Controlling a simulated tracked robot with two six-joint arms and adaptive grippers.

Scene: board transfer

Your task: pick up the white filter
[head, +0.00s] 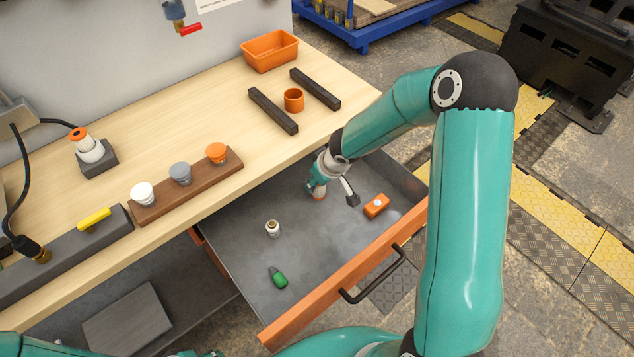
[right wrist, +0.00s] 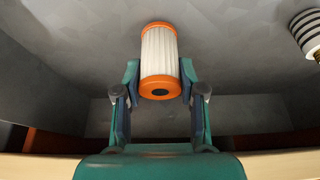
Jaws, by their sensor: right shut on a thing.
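The white filter (right wrist: 160,55) is a pleated white cylinder with orange end caps. In the right wrist view it sits between the two fingers of my right gripper (right wrist: 159,88), which is shut on it near its lower cap. In the head view my right gripper (head: 318,189) is inside the open grey drawer (head: 310,250), near its table side, and mostly hides the filter. I cannot tell whether the filter still touches the drawer floor. My left gripper is not clearly in view.
The drawer also holds a small whitish cylinder (head: 272,229), a green item (head: 278,277) and an orange block (head: 376,206). The drawer's orange front (head: 345,288) and the wooden tabletop (head: 200,110) bound it. A brown rack (head: 205,183) with three coloured pieces stands on the table.

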